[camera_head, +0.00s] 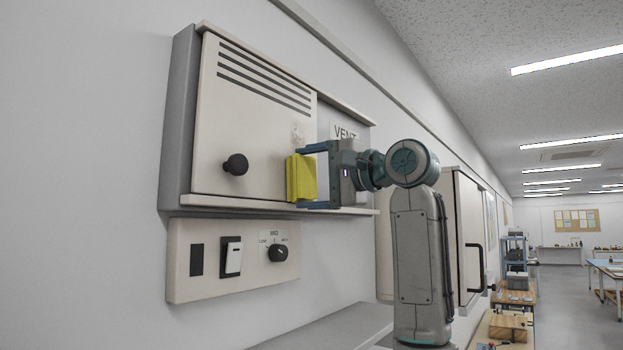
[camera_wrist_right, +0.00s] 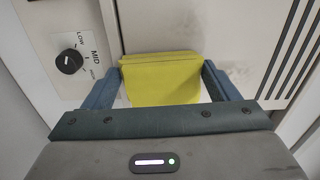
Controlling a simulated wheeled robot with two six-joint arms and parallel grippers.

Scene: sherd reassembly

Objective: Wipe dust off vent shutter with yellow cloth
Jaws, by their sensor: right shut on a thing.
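The vent shutter (camera_head: 225,120) is a cream sliding panel with dark slots near its top and a black round knob (camera_head: 236,164). A faint greyish dust patch (camera_head: 298,133) shows near its right edge, above the cloth. My right gripper (camera_head: 302,178) is shut on the folded yellow cloth (camera_head: 300,180), which is at the lower right edge of the shutter. The wrist view also shows the yellow cloth (camera_wrist_right: 160,80) between the two fingers, close to the panel. I cannot tell whether the cloth touches the panel. My left gripper is not in view.
Below the shutter is a control plate (camera_head: 235,262) with a rocker switch (camera_head: 233,257) and a dial (camera_head: 278,253). A VENT label (camera_head: 344,133) is behind my right wrist. A cabinet (camera_head: 467,230) with a dark handle stands to the right. A grey ledge (camera_head: 330,325) runs below.

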